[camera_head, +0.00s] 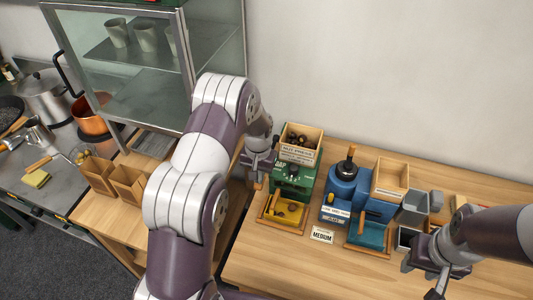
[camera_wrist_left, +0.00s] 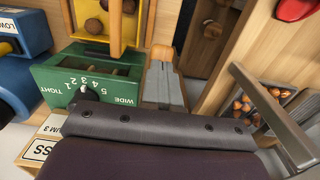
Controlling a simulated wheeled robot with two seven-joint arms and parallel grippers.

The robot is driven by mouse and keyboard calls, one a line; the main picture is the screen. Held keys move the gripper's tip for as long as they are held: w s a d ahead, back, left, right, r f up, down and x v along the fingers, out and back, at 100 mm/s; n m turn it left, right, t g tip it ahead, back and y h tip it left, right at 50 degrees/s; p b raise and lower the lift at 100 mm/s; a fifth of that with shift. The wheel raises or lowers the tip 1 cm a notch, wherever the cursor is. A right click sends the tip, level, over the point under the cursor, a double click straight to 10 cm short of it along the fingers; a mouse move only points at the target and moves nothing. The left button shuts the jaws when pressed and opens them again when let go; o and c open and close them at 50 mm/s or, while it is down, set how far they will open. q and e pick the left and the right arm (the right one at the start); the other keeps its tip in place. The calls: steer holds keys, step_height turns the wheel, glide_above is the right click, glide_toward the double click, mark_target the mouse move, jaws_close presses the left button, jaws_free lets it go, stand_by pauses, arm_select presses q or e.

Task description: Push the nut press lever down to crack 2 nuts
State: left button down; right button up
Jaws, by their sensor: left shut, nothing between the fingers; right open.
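The green nut press (camera_head: 291,187) stands on the wooden table, with a wooden hopper of dark nuts (camera_head: 301,139) on top and a yellow tray (camera_head: 292,217) holding nuts at its front. In the left wrist view its green body (camera_wrist_left: 85,76) shows a dial from tight to wide. My left gripper (camera_head: 257,180) is shut and empty at the press's left side; its grey fingers (camera_wrist_left: 163,70) point past the green body. A wooden bar (camera_wrist_left: 117,28) crosses the yellow tray there. I cannot tell whether the fingers touch the lever. My right gripper (camera_head: 436,280) is open at the lower right.
A blue machine (camera_head: 345,190) with a black knob stands right of the press, with a teal tray (camera_head: 369,235) in front. A MEDIUM card (camera_head: 322,234) lies between them. A glass cabinet (camera_head: 135,60) and wooden boxes (camera_head: 127,184) are left.

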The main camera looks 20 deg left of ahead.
arm_select(q)
steer(key=shift+f, duration=0.25)
step_height(320, 180, up, 9)
steer(key=p, duration=0.6)
steer(key=shift+w+r, duration=0.15)
steer(key=shift+w, duration=0.25)
step_height(320, 180, up, 5)
steer(key=p, duration=0.3)
